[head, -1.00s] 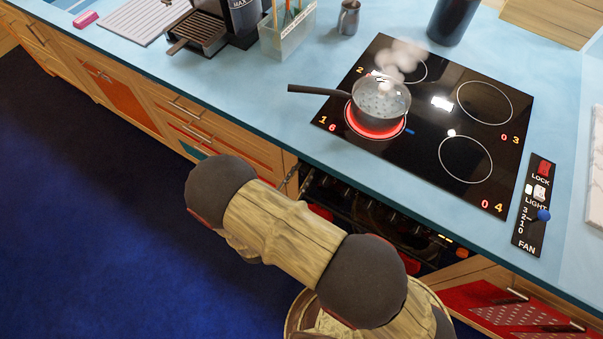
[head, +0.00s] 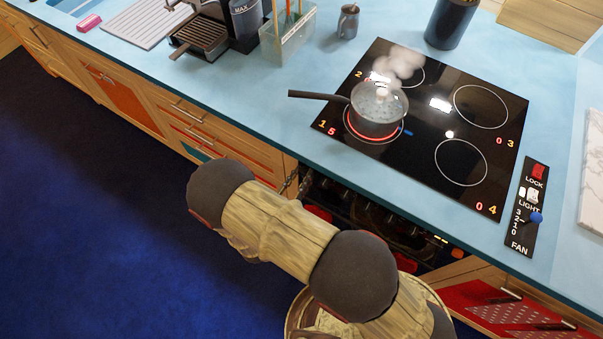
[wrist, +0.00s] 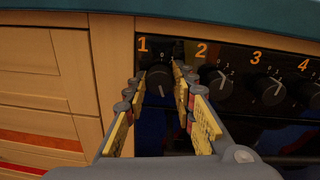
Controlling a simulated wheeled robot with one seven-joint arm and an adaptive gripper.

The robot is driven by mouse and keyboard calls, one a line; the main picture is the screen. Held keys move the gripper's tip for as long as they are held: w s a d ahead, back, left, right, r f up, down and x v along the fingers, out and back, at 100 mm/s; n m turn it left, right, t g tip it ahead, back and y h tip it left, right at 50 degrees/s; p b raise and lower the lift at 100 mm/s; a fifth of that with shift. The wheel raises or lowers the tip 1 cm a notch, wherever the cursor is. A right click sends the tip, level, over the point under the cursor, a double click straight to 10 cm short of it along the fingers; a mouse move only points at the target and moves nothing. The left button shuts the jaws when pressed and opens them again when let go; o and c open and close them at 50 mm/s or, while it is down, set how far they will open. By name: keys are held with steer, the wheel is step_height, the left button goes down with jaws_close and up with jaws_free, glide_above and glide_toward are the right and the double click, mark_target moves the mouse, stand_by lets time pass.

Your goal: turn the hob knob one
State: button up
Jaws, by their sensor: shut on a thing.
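Knob one (wrist: 159,84) is a round black knob under the orange 1 on the dark control panel in the wrist view. My gripper (wrist: 159,75) has its fingers on either side of this knob and is shut on it. In the head view my arm hides the knob and the gripper. The black hob (head: 402,178) shows an orange 1 with a red 5 beside it. Its front left ring (head: 368,138) glows red under a steaming pot (head: 379,103). Zones 3 and 4 read 0.
Knob two (wrist: 217,86) is close to the right finger, with knob three (wrist: 269,89) further right. The counter edge (wrist: 230,22) overhangs the panel. Wooden drawers (wrist: 45,65) are to the left. A fan and light panel (head: 526,205) lies right of the hob.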

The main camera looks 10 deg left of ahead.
steer(key=n+p, duration=0.2)
steer(key=n, duration=0.1)
steer(key=shift+r+n, duration=0.15)
steer(key=shift+n, duration=0.25)
steer(key=n+p, duration=0.1)
steer(key=n, duration=0.2)
steer(key=shift+p, duration=0.3)
steer(key=n+p, duration=0.1)
steer(key=n, duration=0.3)
steer(key=shift+a+h, duration=0.1)
steer(key=shift+h, duration=0.2)
steer(key=n+p, duration=0.1)
steer(key=n, duration=0.3)
steer(key=shift+g, duration=0.3)
steer(key=n+p, duration=0.1)
steer(key=n, duration=0.7)
steer(key=shift+a+f+h+p, duration=0.1)
steer(key=shift+f+h+p, duration=0.1)
steer(key=shift+h+p, duration=0.15)
steer(key=n, duration=0.4)
steer(key=shift+n, duration=0.3)
steer(key=shift+f+n, duration=0.1)
steer(key=shift+n, duration=1.7)
